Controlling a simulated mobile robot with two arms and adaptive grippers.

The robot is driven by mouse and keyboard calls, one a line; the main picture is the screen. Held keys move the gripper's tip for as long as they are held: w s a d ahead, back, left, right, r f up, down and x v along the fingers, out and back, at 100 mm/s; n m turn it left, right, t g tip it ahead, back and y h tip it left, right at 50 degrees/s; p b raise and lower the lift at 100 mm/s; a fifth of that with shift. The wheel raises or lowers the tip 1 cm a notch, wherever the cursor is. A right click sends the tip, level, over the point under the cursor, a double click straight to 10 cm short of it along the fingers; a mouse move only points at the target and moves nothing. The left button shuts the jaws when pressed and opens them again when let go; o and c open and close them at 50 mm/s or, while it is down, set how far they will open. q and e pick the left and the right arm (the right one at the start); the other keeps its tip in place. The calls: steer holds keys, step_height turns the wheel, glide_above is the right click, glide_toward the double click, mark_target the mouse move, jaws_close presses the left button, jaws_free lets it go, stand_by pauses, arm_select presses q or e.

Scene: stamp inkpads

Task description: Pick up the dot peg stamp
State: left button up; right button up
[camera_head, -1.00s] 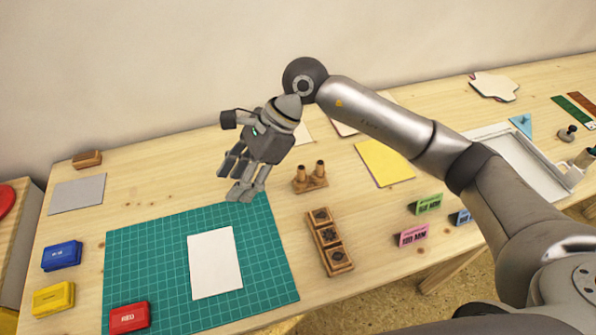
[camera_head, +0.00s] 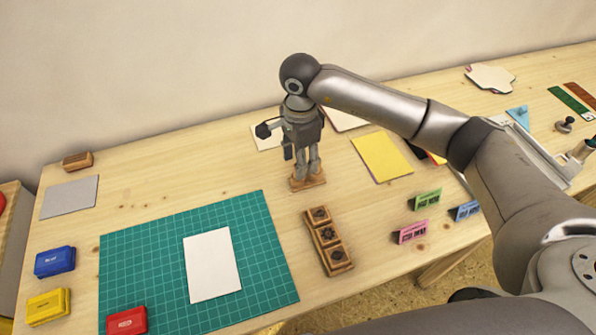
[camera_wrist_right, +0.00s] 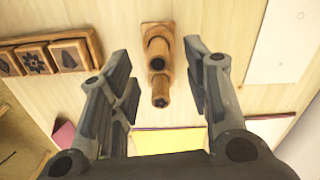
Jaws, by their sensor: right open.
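A small wooden holder (camera_head: 309,184) stands on the table under my right gripper (camera_head: 306,170). In the head view the gripper hides the pegs on it. In the right wrist view the holder (camera_wrist_right: 148,29) carries two round wooden peg stamps, one nearer the holder's middle (camera_wrist_right: 157,52) and one lower in the picture (camera_wrist_right: 161,88). My left gripper is not in view.
A wooden rack with several square stamps (camera_head: 328,243) stands front right of the holder. A green cutting mat (camera_head: 262,215) with white paper (camera_head: 212,265) lies to the left. Yellow paper (camera_head: 382,157) and pink (camera_head: 411,232) and green (camera_head: 425,199) cards are to the right.

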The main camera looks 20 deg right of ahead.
steer(key=shift+a+f, duration=0.15)
steer(key=shift+f, duration=0.8)
steer(key=shift+a+f, duration=0.1)
steer(key=shift+f, duration=0.85)
steer(key=c, duration=0.9)
